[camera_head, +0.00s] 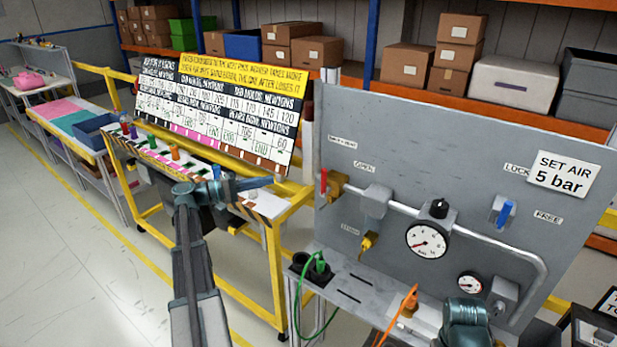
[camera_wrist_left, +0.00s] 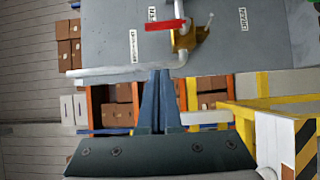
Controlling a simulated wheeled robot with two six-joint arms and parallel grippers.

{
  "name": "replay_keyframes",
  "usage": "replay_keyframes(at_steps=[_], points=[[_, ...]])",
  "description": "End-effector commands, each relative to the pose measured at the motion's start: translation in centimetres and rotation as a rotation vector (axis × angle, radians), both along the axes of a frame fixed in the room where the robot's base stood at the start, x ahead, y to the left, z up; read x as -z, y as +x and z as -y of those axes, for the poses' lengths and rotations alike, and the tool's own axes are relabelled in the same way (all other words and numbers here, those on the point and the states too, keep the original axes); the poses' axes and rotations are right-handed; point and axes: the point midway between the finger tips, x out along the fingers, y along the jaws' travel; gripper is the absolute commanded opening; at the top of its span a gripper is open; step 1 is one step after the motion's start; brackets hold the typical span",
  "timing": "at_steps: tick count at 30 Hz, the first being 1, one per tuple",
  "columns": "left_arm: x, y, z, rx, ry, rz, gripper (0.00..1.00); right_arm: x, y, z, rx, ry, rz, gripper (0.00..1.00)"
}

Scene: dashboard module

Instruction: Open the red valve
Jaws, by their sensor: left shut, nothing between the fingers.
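The red valve handle (camera_head: 323,181) stands upright at the left edge of the grey panel (camera_head: 420,150), on a brass valve body (camera_head: 337,186). The handle lies crosswise to the grey pipe (camera_head: 405,209). In the left wrist view the red handle (camera_wrist_left: 166,25) and brass body (camera_wrist_left: 186,38) show near the top, beyond the fingers. My left gripper (camera_head: 282,181) is shut and empty, left of the handle and apart from it, pointing toward it. Its closed fingers also show in the left wrist view (camera_wrist_left: 159,75). Of my right arm only a teal link shows; its fingers are hidden.
The panel also holds a large gauge (camera_head: 428,240), a blue lever (camera_head: 505,213) and a yellow drain valve (camera_head: 368,243). Green and orange cables lie on the shelf below. A yellow-framed bench (camera_head: 273,265) with a board stands behind my left arm.

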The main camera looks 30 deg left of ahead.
Motion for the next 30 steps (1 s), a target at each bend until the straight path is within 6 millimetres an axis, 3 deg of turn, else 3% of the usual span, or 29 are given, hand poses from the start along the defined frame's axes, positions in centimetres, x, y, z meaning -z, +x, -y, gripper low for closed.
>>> replay_keyframes(at_steps=[8,23,30], points=[[0.0,0.7,0.6,0.002,0.001,-0.001,0.0,0.0,0.0,0.0,0.0,0.0,0.0,0.5],[0.0,8.1,6.4,0.005,0.001,-0.002,0.0,0.0,0.0,0.0,0.0,0.0,0.0,0.5],[0.0,8.2,9.5,0.002,0.001,-0.002,0.0,0.0,0.0,0.0,0.0,0.0,0.0,0.5]])
